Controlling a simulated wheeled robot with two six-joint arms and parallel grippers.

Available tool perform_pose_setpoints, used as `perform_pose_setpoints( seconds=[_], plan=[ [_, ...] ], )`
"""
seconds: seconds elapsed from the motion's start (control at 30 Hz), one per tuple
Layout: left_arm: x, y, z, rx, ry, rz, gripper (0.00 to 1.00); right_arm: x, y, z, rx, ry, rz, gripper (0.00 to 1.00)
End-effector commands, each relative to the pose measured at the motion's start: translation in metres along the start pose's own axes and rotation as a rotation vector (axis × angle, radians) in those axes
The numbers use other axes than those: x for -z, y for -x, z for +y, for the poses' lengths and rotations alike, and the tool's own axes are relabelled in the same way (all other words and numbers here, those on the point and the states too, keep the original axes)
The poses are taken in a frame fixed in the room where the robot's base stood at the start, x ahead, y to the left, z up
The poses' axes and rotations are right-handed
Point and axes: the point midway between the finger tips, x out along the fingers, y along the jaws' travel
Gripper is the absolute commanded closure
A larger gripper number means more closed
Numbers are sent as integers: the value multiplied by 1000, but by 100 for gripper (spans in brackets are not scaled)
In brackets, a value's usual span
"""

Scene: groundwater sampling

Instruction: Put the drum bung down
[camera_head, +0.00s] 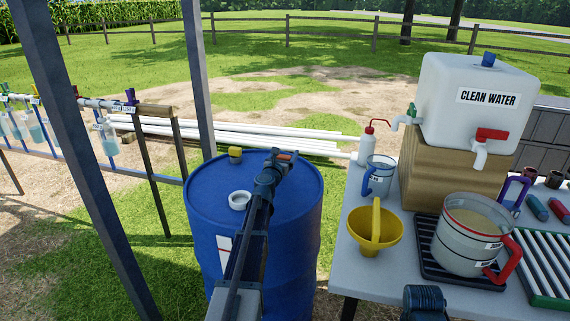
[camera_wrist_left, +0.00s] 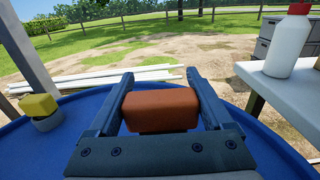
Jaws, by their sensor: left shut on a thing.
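My left gripper (camera_head: 279,156) is over the far part of the blue drum's (camera_head: 305,195) top. In the left wrist view its two fingers (camera_wrist_left: 160,100) are shut on a reddish-brown block, the drum bung (camera_wrist_left: 160,110). In the head view only a small orange part of the bung (camera_head: 284,152) shows at the gripper's tip. The gap between the bung and the drum top cannot be told. A white ring-shaped opening (camera_head: 239,200) is on the drum top, left of my arm.
A yellow-capped fitting (camera_head: 235,155) stands at the drum top's far left. The table to the right holds a yellow funnel (camera_head: 375,230), a blue-handled jug (camera_head: 378,178), a red-handled bucket (camera_head: 468,235) and the clean water tank (camera_head: 470,105). A dark post (camera_head: 80,150) stands left of the drum.

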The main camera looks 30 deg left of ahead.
Motion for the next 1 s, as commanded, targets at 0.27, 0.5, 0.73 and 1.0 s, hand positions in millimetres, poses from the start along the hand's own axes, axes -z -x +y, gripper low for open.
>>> perform_pose_setpoints(
  seconds=[0.27, 0.5, 0.73, 1.0],
  plan=[
    [30, 1, 0, 0, 0, 0, 70, 2, -30, -3, 0, 0, 0, 50],
    [35, 1, -1, 0, 0, 0, 70, 2, -34, -3, 0, 0, 0, 50],
    [38, 1, -1, 0, 0, 0, 70, 2, -38, -4, 0, 0, 0, 50],
    [37, 1, 0, 0, 0, 0, 0, 2, -37, -4, 0, 0, 0, 50]
  ],
)
